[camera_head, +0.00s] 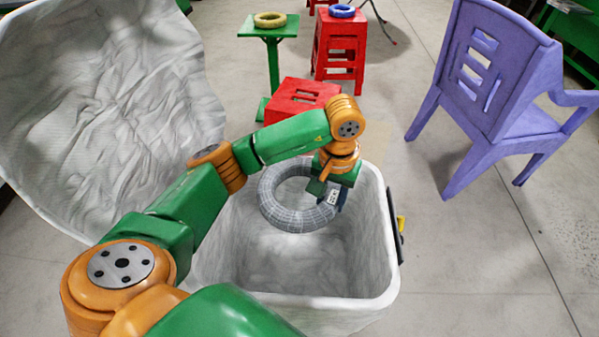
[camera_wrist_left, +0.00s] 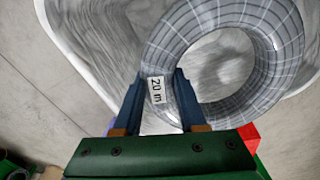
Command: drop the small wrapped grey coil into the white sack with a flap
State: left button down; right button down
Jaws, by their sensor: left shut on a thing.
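The small wrapped grey coil (camera_head: 283,214) hangs over the open mouth of the white sack (camera_head: 381,296). My left gripper (camera_head: 335,196) is shut on the coil's rim near a white label. The left wrist view shows the coil (camera_wrist_left: 285,50) beside the label reading "20 m", with the fingers of my left gripper (camera_wrist_left: 155,92) on either side of it. The sack's big flap (camera_head: 110,95) stands raised on the left in the head view. The sack's inside below the coil looks empty where it shows. My right gripper is not in view.
Farther back are a green stand (camera_head: 270,30) with a yellow coil (camera_head: 270,19) and a taller red stool (camera_head: 338,45) with a blue coil (camera_head: 342,11). A purple chair (camera_head: 500,75) stands at right. The floor at front right is clear.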

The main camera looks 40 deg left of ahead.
pick_arm(q)
jog(key=shift+f, duration=0.7)
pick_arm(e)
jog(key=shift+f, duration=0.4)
pick_arm(q)
jog(key=shift+r, duration=0.1)
jog(key=shift+c, duration=1.9)
grip_release()
notch_tip(320, 180, up, 7)
jog(key=shift+r+p, duration=0.1)
jog(key=shift+p, duration=0.3)
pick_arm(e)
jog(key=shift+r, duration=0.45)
